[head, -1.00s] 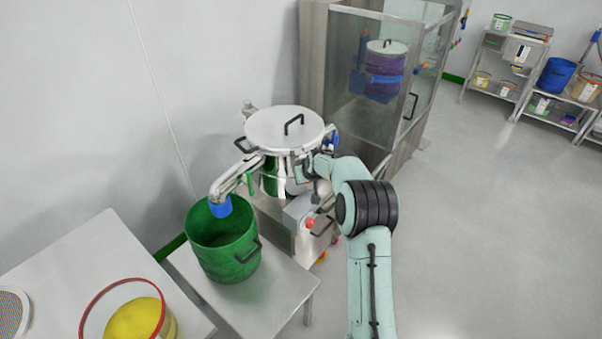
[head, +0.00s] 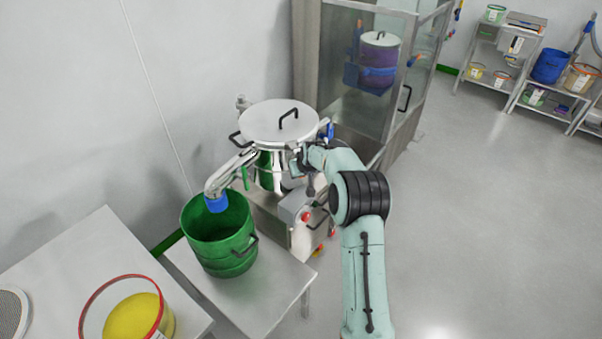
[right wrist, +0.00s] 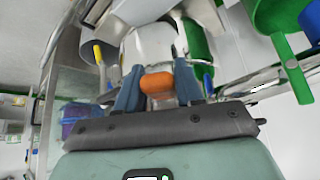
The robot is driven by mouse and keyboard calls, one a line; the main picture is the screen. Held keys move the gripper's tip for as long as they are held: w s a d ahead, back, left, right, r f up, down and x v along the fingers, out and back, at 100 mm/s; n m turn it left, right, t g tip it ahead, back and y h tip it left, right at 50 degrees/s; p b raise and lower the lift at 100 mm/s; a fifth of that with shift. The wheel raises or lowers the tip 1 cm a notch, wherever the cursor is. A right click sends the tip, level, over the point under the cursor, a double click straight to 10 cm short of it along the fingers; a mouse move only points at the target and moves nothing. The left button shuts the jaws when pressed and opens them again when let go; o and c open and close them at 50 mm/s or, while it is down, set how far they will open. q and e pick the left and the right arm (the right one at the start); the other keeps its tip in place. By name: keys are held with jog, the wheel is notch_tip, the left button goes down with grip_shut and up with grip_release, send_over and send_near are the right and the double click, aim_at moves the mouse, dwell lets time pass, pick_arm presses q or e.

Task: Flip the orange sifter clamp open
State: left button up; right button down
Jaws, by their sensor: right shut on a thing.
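The sifter (head: 270,126) is a round steel machine with a flat lid and black handles, standing in the middle of the head view. The orange sifter clamp (right wrist: 157,88) shows in the right wrist view, between the two blue-grey fingers of my right gripper (right wrist: 158,76). The fingers are shut on it. In the head view my right gripper (head: 298,165) is at the sifter's right front side, just below the lid, and the clamp is hidden there. I cannot tell how far the clamp is turned. My left gripper is in neither view.
A green bucket (head: 227,263) stands under the sifter's blue-tipped spout on a small steel table (head: 262,298). A yellow-filled tub (head: 137,314) is on the table at front left. A glass cabinet (head: 355,112) stands behind the sifter. The floor at right is clear.

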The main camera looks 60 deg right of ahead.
jog(key=shift+w+d+r+t, duration=0.15)
jog(key=shift+w+r, duration=0.15)
jog(key=shift+r, duration=0.2)
jog(key=shift+w+d+r+t, duration=0.15)
jog(key=shift+w+r, duration=0.15)
jog(key=shift+r, duration=0.2)
jog(key=c, duration=0.8)
grip_release()
jog(key=shift+w+f, duration=0.25)
jog(key=shift+f, duration=0.1)
jog(key=shift+s, duration=0.25)
jog(key=shift+s+a+r, duration=0.1)
jog(key=shift+s+r, duration=0.1)
jog(key=shift+r, duration=0.1)
jog(key=b+v, duration=0.1)
jog(key=v, duration=1.1)
jog(key=shift+w+a+r, duration=0.25)
jog(key=shift+a+r, duration=0.05)
